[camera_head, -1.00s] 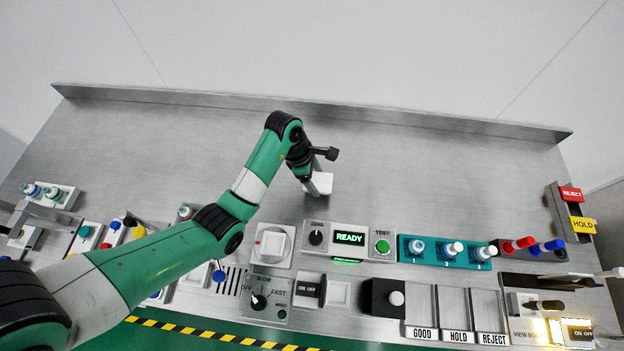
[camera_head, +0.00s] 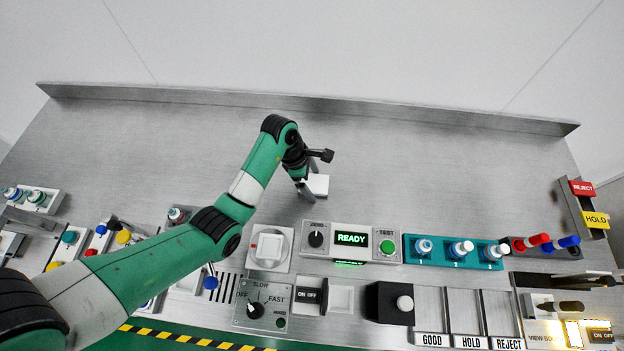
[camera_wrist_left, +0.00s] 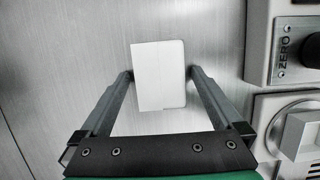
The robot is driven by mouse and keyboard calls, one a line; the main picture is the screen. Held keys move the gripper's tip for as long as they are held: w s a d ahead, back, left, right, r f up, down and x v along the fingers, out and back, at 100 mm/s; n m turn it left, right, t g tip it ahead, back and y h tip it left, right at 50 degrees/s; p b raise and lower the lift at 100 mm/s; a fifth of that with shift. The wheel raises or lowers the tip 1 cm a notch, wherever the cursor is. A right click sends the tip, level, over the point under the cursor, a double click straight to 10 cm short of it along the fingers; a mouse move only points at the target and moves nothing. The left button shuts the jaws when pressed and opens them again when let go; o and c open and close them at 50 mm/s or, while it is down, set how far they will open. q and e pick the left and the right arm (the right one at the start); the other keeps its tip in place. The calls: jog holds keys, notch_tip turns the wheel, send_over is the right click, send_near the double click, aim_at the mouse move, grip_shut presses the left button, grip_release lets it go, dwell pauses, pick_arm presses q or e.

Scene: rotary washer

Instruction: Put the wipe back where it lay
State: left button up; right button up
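The wipe (camera_head: 319,184) is a small white square pad on the bare metal bench, behind the READY panel. It also shows in the left wrist view (camera_wrist_left: 160,75), flat against the brushed metal. My left gripper (camera_head: 306,186) is low over the bench at the wipe. The near part of the wipe in the head view is partly hidden by the fingers. My right gripper is not in view.
The READY panel (camera_head: 351,239) with its ZERO knob and TEST button stands in front of the wipe. A teal rack of vials (camera_head: 452,252) is to the right. The bench behind is clear up to the raised back edge.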

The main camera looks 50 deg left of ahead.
pick_arm(q)
jog(key=shift+r+p, duration=0.25)
jog(key=shift+p, duration=0.05)
jog(key=p+v, duration=0.6)
jog(key=v, duration=0.6)
jog(key=shift+a+f, duration=0.1)
jog(key=shift+w, duration=0.1)
